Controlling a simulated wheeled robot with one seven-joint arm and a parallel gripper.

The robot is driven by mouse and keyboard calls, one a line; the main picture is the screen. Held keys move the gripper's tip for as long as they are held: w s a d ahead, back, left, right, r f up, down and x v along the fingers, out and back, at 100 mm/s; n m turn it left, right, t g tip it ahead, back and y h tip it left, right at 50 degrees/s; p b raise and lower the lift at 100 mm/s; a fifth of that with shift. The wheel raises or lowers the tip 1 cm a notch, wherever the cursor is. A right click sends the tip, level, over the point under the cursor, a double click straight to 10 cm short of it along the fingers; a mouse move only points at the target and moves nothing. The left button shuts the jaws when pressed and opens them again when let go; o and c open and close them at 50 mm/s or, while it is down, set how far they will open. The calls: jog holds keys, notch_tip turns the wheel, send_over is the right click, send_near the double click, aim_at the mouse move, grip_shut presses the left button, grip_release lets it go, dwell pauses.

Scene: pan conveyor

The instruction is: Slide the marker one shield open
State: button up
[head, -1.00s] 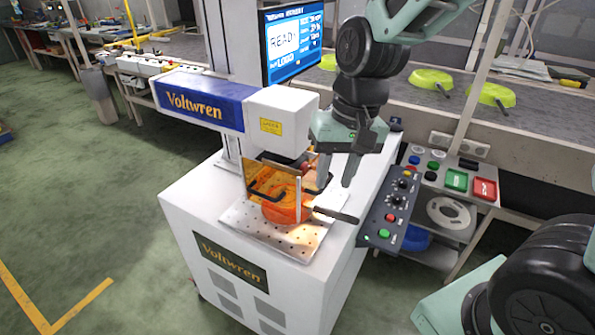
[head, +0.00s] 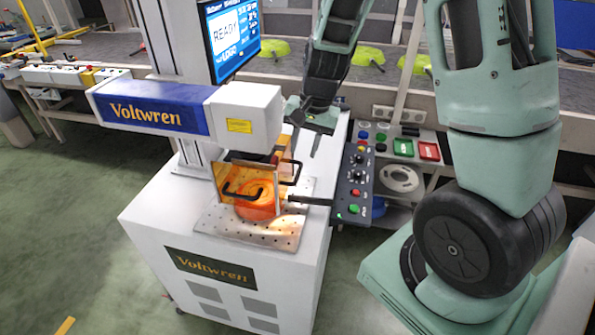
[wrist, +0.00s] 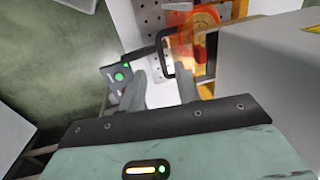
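The laser marker (head: 185,112) has a blue and white head above a white cabinet. My gripper (head: 303,151) is just above and right of the side handle. In the wrist view my gripper (wrist: 160,78) is open, with a black handle (wrist: 165,55) just beyond the fingertips. I cannot tell whether they touch.
A control panel (head: 352,180) with lit buttons is close to the right of the cabinet. The perforated plate (head: 225,222) lies under the pan. A READY screen (head: 228,38) stands behind. A bench with green pans (head: 368,56) runs along the back.

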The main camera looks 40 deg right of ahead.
aim_at(297, 177)
jog(key=f, duration=0.2)
jog(key=w+f, duration=0.1)
jog(key=f, duration=0.2)
jog(key=a+f, duration=0.1)
jog(key=f, duration=0.2)
jog(key=shift+w+f, duration=0.15)
jog(key=shift+f, duration=0.05)
grip_shut()
